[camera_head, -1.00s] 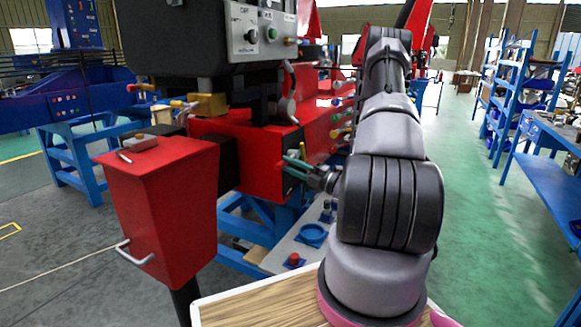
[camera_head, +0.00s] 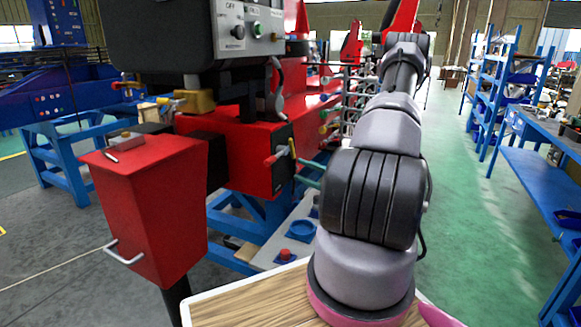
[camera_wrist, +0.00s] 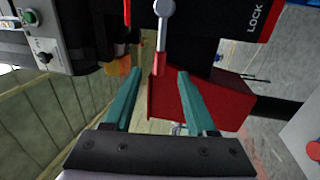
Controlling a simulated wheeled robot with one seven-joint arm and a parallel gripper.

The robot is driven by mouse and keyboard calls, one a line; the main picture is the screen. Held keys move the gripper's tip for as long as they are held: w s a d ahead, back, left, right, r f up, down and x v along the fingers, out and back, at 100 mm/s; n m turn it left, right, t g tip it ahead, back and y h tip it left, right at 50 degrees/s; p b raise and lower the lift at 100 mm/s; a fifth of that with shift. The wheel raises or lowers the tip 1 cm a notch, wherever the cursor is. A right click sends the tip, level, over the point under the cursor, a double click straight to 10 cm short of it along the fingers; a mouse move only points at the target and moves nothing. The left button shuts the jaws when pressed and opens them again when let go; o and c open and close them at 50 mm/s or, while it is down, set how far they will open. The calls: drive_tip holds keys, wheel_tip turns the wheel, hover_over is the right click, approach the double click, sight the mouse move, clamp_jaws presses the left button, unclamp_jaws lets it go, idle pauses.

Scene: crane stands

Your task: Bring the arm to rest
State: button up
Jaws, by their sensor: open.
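My arm (camera_head: 375,200) stands upright on its pink-ringed base and rises through the right-centre of the head view. My gripper is mostly hidden behind the arm there; only a bit of teal finger (camera_head: 307,183) shows to its left. In the wrist view my gripper (camera_wrist: 158,78) has its two teal fingers wide apart, with nothing held between them. A grey lever with a round knob and red tip (camera_wrist: 158,62) appears beyond the fingertips, in line with the gap. I cannot tell its exact distance.
A red machine (camera_head: 255,150) with a control panel (camera_head: 250,32) stands close left of the arm. A red box (camera_head: 145,215) is at the left front; it also shows in the wrist view (camera_wrist: 215,103). A blue workbench (camera_head: 545,175) is at right. Green floor (camera_head: 460,215) between is clear.

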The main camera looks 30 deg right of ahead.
drive_tip(key=shift+v, duration=0.95)
drive_tip(key=s+a+r+n+g+h, duration=0.1)
drive_tip(key=s+a+r+n+g, duration=0.3)
drive_tip(key=a+r+n+g, duration=0.65)
drive_tip(key=s+a+r+n+g, duration=0.4)
drive_tip(key=a+r+n+g, duration=0.15)
drive_tip(key=n, duration=1.05)
drive_tip(key=s+r+n+t+h, duration=0.5)
drive_tip(key=r+n+t+h, duration=0.2)
drive_tip(key=r+n, duration=0.7)
drive_tip(key=shift+s+n+h, duration=0.2)
drive_tip(key=shift+n+h, duration=0.85)
drive_tip(key=shift+h, duration=0.15)
